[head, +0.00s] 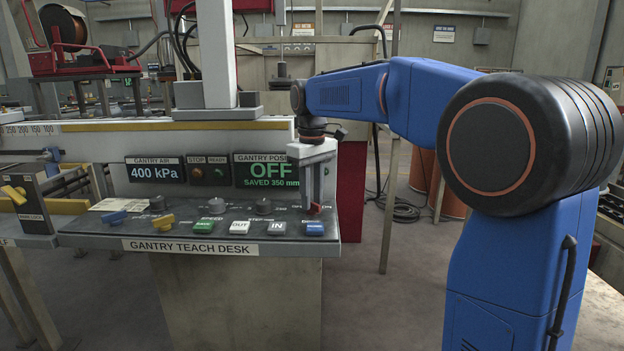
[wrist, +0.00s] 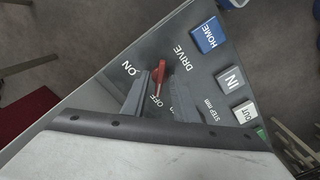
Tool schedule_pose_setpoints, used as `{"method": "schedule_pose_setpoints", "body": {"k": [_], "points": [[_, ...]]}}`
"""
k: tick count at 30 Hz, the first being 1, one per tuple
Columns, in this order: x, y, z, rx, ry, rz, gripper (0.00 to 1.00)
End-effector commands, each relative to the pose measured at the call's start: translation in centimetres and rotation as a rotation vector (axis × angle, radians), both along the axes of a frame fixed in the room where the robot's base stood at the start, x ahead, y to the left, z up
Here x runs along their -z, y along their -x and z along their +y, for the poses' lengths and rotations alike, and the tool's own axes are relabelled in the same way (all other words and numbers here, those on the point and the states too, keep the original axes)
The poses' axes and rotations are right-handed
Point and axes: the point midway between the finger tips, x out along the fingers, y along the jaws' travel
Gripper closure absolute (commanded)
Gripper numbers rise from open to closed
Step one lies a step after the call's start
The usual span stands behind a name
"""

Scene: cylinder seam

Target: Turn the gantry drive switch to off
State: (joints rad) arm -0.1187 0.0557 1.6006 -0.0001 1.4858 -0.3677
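The gantry drive switch, a small red lever (wrist: 158,76), is on the teach desk at its right end. In the wrist view it lies between ON and OFF labels, with its lower end close to OFF. In the head view a bit of red (head: 315,209) shows under my gripper (head: 312,200). In the wrist view my gripper (wrist: 161,80) has its two grey fingers on either side of the lever, with a gap between them. Whether a finger touches the lever I cannot tell. The display (head: 265,170) above the desk reads OFF, SAVED 350 mm.
The blue HOME button (wrist: 208,35) and grey IN button (wrist: 230,79) are close to the switch. Open floor is right of the desk.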

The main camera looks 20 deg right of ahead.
Motion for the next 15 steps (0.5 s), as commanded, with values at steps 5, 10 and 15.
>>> {"method": "schedule_pose_setpoints", "body": {"k": [5, 10, 15], "points": [[-2.1, -0.1, 0.0, 0.0, 0.0, -0.002, 0.73], [-5.4, -0.1, 0.0, 0.0, -0.001, -0.003, 0.73], [-8.8, -0.1, 0.0, 0.0, 0.0, -0.004, 0.73]]}}
